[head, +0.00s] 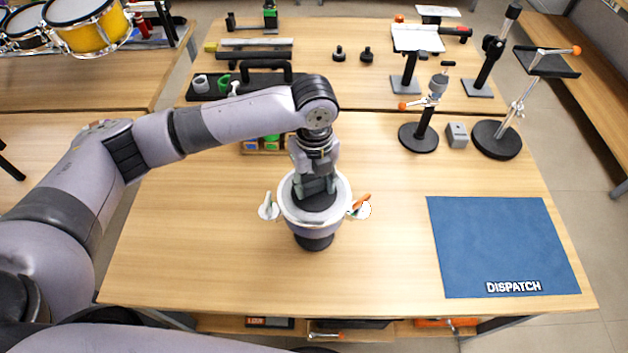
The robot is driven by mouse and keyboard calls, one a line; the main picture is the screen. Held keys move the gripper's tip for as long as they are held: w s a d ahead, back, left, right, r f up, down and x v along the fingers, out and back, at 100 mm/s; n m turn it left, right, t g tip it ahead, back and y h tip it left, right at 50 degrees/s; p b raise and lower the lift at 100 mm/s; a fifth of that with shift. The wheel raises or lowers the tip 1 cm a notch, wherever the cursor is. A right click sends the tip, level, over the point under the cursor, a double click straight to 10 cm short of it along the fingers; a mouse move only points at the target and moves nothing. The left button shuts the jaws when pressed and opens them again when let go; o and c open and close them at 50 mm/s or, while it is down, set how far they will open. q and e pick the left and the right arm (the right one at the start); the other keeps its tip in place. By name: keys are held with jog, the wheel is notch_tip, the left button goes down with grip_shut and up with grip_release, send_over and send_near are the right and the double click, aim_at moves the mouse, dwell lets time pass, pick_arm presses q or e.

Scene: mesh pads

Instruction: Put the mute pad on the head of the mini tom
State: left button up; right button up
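The mini tom (311,217) stands at the middle of the table. It is a small grey drum with a pale rim on a black foot. My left gripper (316,190) points straight down inside the rim, over the drum's head. A round black piece (318,202), which looks like the mute pad, shows below the fingers within the rim. The gripper covers much of it, so I cannot tell whether the fingers grip it or whether it lies flat on the head. My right gripper is not in view.
A small white cup-like part (268,210) sits at the tom's left side, and an orange-handled part (361,203) at its right. A blue DISPATCH mat (500,245) lies bare at the right. Black-based stands (418,140) and a rack (205,92) are behind.

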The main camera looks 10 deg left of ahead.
aim_at(314, 183)
pick_arm(q)
jog(key=o, duration=0.4)
jog(key=shift+c, duration=0.2)
notch_tip(314, 183, up, 12)
jog(key=b, duration=0.3)
jog(key=shift+r, duration=0.2)
